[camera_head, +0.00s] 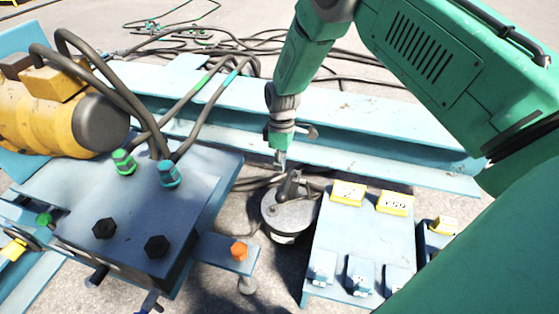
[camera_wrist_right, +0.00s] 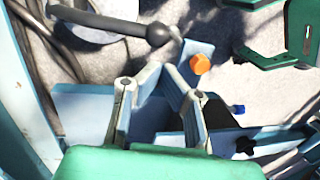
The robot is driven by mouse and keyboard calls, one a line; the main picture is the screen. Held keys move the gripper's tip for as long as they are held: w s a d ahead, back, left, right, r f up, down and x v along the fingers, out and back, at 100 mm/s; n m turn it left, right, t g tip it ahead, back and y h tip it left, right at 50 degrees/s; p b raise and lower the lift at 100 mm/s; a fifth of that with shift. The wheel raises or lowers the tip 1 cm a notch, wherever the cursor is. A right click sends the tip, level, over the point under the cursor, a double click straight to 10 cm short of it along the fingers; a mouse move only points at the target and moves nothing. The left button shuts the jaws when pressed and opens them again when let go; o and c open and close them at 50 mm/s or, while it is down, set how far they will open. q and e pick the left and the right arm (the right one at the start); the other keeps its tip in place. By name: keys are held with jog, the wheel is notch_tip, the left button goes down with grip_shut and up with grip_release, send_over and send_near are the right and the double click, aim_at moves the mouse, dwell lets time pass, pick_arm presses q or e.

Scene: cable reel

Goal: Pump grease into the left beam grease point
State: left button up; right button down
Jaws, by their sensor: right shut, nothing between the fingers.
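A round grey pot with a dark lever on its lid (camera_head: 289,212), which looks like the grease pump, stands on the ground between the blue steel blocks. My right gripper (camera_head: 280,160) hangs just above and behind it, shut and empty. In the right wrist view the gripper (camera_wrist_right: 154,78) is at the lower middle, and a dark lever with a ball end (camera_wrist_right: 112,22) lies beyond it, apart from the fingers. An orange cap (camera_head: 239,251) sits on a small blue bracket and also shows in the wrist view (camera_wrist_right: 200,64). I cannot tell which fitting is the left beam grease point. My left gripper is out of view.
A blue beam (camera_head: 350,125) runs behind the pot. A blue block (camera_head: 75,200) with hoses, green and teal fittings and black bolts stands at left, beside a yellow motor (camera_head: 50,115). A blue panel (camera_head: 350,240) with yellow labels stands at right.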

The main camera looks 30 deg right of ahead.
aim_at(281, 193)
jog(key=f, duration=0.2)
jog(key=f+b, duration=0.1)
jog(key=f, duration=0.1)
jog(key=s+f+b, duration=0.1)
jog(key=f, duration=0.2)
jog(key=shift+d+f, duration=0.1)
jog(key=shift+d, duration=0.05)
jog(key=shift+s+a+f+b, duration=0.1)
jog(key=shift+a+f+b, duration=0.3)
jog(key=shift+f, duration=0.1)
jog(key=shift+a, duration=0.2)
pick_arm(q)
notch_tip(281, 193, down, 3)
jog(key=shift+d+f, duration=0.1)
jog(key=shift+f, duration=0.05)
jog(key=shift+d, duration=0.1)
pick_arm(e)
jog(key=shift+d, duration=0.15)
